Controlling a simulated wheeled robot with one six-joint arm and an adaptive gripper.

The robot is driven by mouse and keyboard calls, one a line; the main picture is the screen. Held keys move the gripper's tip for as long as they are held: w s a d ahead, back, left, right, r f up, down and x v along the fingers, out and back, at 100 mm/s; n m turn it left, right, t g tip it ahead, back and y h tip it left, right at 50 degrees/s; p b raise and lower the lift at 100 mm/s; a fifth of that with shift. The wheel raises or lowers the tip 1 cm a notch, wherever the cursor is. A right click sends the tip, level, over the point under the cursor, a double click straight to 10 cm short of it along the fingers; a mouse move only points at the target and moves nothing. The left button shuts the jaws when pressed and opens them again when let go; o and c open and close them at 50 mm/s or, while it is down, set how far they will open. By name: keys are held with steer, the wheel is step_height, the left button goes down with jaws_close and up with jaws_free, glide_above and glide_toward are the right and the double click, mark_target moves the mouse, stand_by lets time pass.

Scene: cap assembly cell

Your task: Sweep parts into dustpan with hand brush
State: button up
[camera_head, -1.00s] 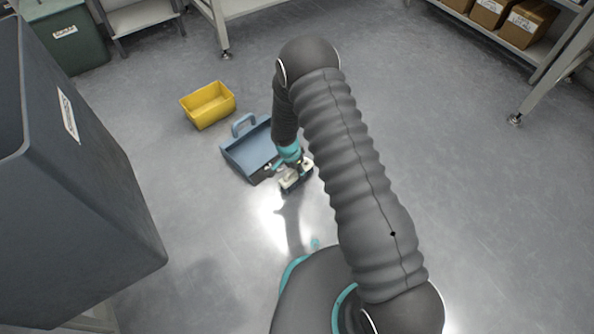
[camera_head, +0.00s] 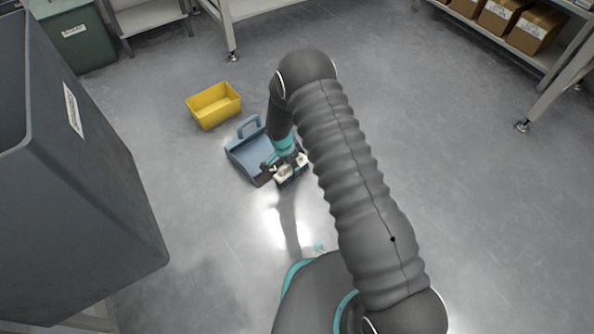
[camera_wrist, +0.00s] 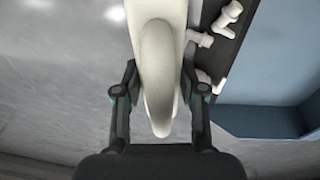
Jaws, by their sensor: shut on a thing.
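My gripper (camera_head: 287,166) is low over the floor at the right front edge of the blue dustpan (camera_head: 240,155). In the wrist view my gripper (camera_wrist: 160,95) is shut on the cream handle of the hand brush (camera_wrist: 158,65). The brush also shows under my gripper in the head view (camera_head: 291,178); its bristles are hidden from above. In the wrist view the dustpan (camera_wrist: 280,70) lies to the right, with a dark front strip. Small white parts lie there: one on the strip (camera_wrist: 228,14), others beside the brush (camera_wrist: 200,39).
A yellow bin (camera_head: 214,104) stands behind the dustpan. A large dark grey bin (camera_head: 75,190) fills the left side. Shelving with cardboard boxes (camera_head: 536,25) is at the back right. The floor (camera_head: 450,170) right of my arm is clear.

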mark_target(271, 156)
steer(key=shift+w+a, duration=0.35)
steer(key=shift+a, duration=0.1)
steer(key=shift+w+a+r, duration=0.2)
steer(key=shift+w+a, duration=0.7)
steer(key=shift+w+a+r, duration=0.15)
steer(key=shift+w+a, duration=0.7)
steer(key=shift+w+a+r, duration=0.15)
steer(key=shift+w+a, duration=0.75)
steer(key=shift+w, duration=0.05)
steer(key=shift+w+a, duration=1.05)
